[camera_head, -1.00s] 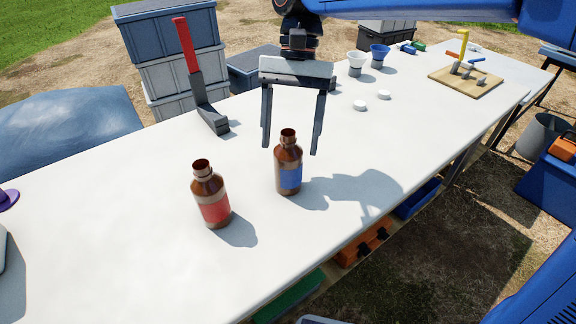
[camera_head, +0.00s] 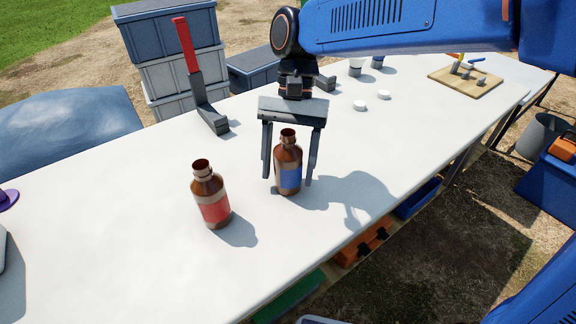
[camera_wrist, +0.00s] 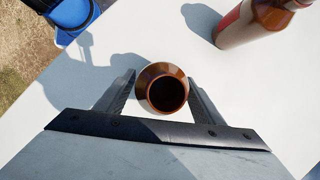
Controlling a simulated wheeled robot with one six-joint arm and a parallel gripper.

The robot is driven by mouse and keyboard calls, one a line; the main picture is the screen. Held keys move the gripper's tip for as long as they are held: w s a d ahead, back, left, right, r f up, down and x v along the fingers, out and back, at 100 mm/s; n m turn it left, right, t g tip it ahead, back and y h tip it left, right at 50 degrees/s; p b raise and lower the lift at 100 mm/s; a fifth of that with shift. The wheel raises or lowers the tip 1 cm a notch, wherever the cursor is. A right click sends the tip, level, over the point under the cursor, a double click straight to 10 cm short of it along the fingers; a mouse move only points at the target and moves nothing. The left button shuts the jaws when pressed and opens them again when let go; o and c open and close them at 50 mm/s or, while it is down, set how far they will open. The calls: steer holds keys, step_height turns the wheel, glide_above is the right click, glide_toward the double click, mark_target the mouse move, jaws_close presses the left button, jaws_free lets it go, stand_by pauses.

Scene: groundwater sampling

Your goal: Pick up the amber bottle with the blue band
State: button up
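The amber bottle with the blue band (camera_head: 289,177) stands upright and uncapped on the white table. In the wrist view I look down on its open mouth (camera_wrist: 167,94). My gripper (camera_head: 288,182) is open, with one finger on each side of this bottle and its tips low beside the blue band. Gaps show between the fingers and the bottle in the head view. In the wrist view the fingers (camera_wrist: 163,98) flank the bottle's neck. A second amber bottle with a red band (camera_head: 212,200) stands upright to the left, outside the fingers.
A red-handled tool (camera_head: 192,75) stands on the table at the back left. Two white caps (camera_head: 360,105) lie to the right, and a wooden board (camera_head: 466,81) is farther right. The white table (camera_head: 110,245) is clear in front.

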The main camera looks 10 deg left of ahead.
steer(key=c, duration=1)
